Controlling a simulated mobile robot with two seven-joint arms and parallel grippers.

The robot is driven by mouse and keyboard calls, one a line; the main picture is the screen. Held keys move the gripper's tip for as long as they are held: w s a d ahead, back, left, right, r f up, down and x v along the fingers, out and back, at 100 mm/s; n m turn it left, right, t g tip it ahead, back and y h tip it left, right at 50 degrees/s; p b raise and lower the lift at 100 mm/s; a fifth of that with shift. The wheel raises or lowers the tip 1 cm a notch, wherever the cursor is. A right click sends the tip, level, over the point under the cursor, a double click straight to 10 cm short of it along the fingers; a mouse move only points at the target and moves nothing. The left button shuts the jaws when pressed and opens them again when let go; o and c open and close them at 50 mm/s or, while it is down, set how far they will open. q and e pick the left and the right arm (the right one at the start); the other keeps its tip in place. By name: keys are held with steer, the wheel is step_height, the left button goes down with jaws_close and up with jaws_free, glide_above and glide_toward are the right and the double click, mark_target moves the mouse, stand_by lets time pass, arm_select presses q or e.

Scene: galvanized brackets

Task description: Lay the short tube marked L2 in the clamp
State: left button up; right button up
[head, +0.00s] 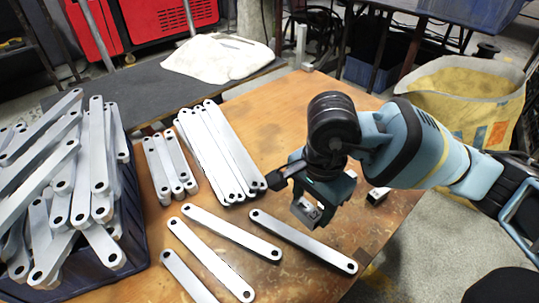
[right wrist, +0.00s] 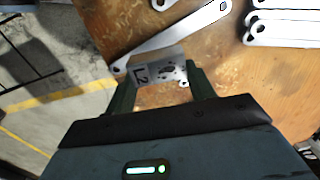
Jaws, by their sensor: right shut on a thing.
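The short tube marked L2 (right wrist: 146,72) is pale grey metal, with its dark marking facing the right wrist camera. My right gripper (right wrist: 160,80) is shut on it, one finger at each side. In the head view the right gripper (head: 312,203) is above the right part of the wooden table, and the tube's grey end (head: 304,212) shows below it. A small square metal piece with a dark end (head: 377,195) lies on the table right of the gripper. I cannot make out the clamp for certain. My left gripper is not in view.
Flat galvanized bars (head: 215,150) lie in rows on the wooden table (head: 270,108), with several loose ones (head: 303,240) near the front. A dark crate (head: 128,225) full of bars stands at the left. A yellowish sack (head: 465,90) is beyond the table's right edge.

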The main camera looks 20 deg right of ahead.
mark_target(318, 217)
steer(key=s+n, duration=0.1)
steer(key=n, duration=0.1)
steer(key=r+n, duration=0.1)
steer(key=n, duration=0.2)
steer(key=s+r+n, duration=0.1)
steer(key=n, duration=0.2)
steer(key=shift+s+r, duration=0.25)
steer(key=shift+s, duration=0.05)
steer(key=n, duration=0.2)
steer(key=s+r+n, duration=0.1)
steer(key=n, duration=0.1)
steer(key=s+n, duration=0.1)
steer(key=n, duration=0.1)
steer(key=shift+s+r+n, duration=0.15)
steer(key=shift+r+n, duration=0.15)
steer(key=shift+s+a, duration=0.1)
